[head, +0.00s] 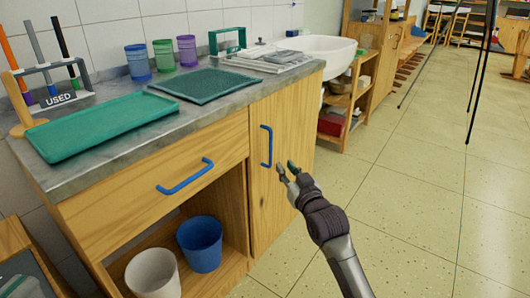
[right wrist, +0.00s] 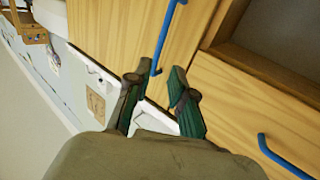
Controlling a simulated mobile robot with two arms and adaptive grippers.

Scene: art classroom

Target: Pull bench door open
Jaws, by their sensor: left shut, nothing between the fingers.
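The wooden bench door (head: 287,205) is at the right end of the bench front and looks closed. A blue upright handle (head: 266,147) is on it. My right gripper (head: 286,168) is in front of the door, just right of the handle's lower part, with its fingers apart. In the right wrist view, the green-padded fingers of my gripper (right wrist: 160,95) are open, with the blue handle (right wrist: 166,38) just beyond the gap between them. I cannot tell whether they touch it. My left gripper is not in view.
Left of the door are a drawer with a blue handle (head: 185,177) and an open shelf holding a white bin (head: 152,274) and a blue bin (head: 200,245). A green tray (head: 100,125) and cups stand on the counter.

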